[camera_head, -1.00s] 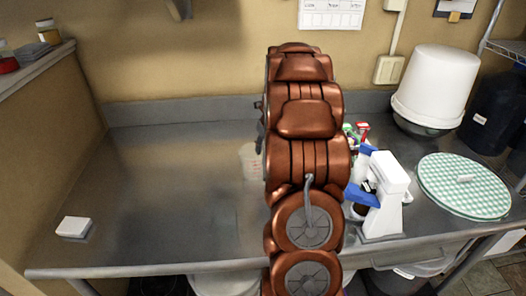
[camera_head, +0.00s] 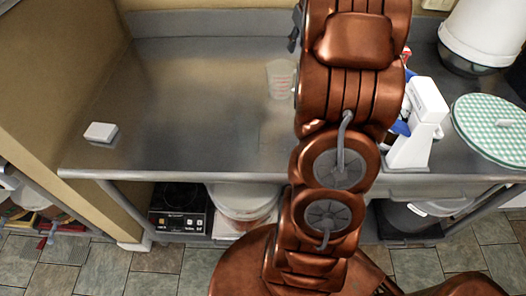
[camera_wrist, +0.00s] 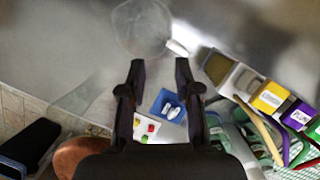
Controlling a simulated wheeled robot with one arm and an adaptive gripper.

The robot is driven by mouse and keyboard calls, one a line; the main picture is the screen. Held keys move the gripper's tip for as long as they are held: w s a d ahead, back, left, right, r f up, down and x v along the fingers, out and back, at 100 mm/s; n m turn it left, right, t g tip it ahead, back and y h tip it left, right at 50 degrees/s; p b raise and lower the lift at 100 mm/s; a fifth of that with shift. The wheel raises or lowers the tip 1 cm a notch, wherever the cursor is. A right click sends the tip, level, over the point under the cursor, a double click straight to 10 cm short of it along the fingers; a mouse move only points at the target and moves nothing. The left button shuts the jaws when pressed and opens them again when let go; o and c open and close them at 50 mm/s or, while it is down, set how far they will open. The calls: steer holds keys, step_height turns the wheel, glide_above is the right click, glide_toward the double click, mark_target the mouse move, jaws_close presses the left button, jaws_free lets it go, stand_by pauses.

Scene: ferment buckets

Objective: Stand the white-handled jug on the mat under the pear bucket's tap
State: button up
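In the wrist view a clear round vessel with a short white handle (camera_wrist: 141,27) lies beyond my fingertips and looks like this jug. My gripper (camera_wrist: 160,68) is open and empty, its fingers apart and short of the vessel.
In the head view a white appliance (camera_head: 418,122), a green checked round piece (camera_head: 492,127) and a white bucket (camera_head: 490,30) stand right. The counter's left is clear except a white box (camera_head: 101,132).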

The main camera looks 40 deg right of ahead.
steer(key=s+a+n+g+y, duration=0.1)
steer(key=s+a+n, duration=0.3)
steer(key=a+n, duration=0.65)
steer(key=s+a+n+g, duration=0.1)
steer(key=s+a+n, duration=0.3)
steer(key=a+n, duration=0.7)
steer(key=s+a+f+n+g, duration=0.1)
steer(key=s+a+f+n, duration=0.1)
steer(key=s+a+n, duration=0.5)
steer(key=s+a+f+n+g, duration=0.2)
steer(key=s+a+n, duration=0.6)
steer(key=s, duration=0.3)
steer(key=shift+s+a+f+n, duration=0.15)
steer(key=shift+s+f+n, duration=0.1)
steer(key=shift+s+n, duration=0.1)
steer(key=shift+s+a+f+n, duration=0.1)
steer(key=shift+s+a+n, duration=0.05)
steer(key=shift+s+n, duration=0.35)
steer(key=shift+c, duration=0.8)
